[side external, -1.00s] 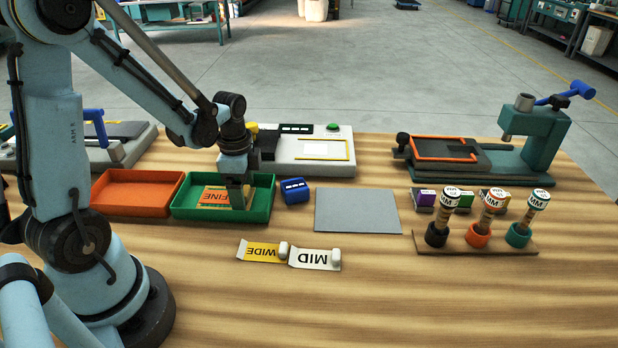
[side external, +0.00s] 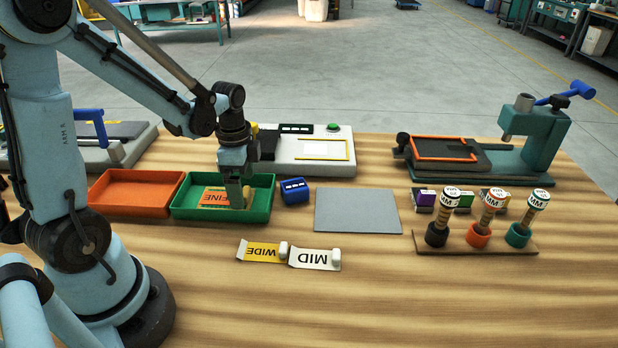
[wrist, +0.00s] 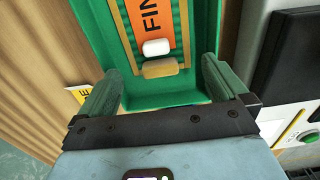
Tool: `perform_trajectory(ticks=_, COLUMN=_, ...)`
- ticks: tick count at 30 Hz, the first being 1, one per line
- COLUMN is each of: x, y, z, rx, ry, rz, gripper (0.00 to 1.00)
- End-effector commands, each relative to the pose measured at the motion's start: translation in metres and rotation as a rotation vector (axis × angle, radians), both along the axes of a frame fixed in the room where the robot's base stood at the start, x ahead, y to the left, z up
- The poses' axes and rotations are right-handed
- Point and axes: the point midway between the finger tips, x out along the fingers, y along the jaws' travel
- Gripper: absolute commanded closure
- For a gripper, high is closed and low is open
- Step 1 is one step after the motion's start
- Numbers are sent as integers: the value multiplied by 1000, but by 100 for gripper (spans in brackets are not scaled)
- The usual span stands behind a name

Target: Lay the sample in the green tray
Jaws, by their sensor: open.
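The green tray (side external: 180,212) stands on the wooden bench, left of centre. An orange tag marked FINE (side external: 214,197) lies in it. In the wrist view the FINE tag (wrist: 150,18) has a white knob at its near end. It lies over a tan-edged sample (wrist: 184,45) with a tan block (wrist: 160,68) at its near edge, inside the tray. My gripper (side external: 238,203) is over the right part of the tray and hides part of the tag. In the wrist view my gripper (wrist: 162,85) is open, with its fingers apart and nothing between the tips.
An orange tray (side external: 135,193) stands left of the green one, and a blue block (side external: 295,190) right of it. WIDE (side external: 262,252) and MID (side external: 315,259) tags lie in front. A grey mat (side external: 357,211), stamp rack (side external: 476,243) and teal press (side external: 530,140) are farther right.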

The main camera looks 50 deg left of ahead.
Motion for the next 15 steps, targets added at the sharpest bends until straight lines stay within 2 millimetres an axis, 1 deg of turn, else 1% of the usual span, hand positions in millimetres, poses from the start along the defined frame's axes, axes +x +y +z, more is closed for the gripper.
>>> perform_trajectory(ticks=3, x=-1, y=0, z=18, rx=0, ry=0, rz=0, gripper=0)
perform_trajectory(ticks=15, x=-1, y=0, z=75, rx=0, ry=0, rz=0, gripper=0)
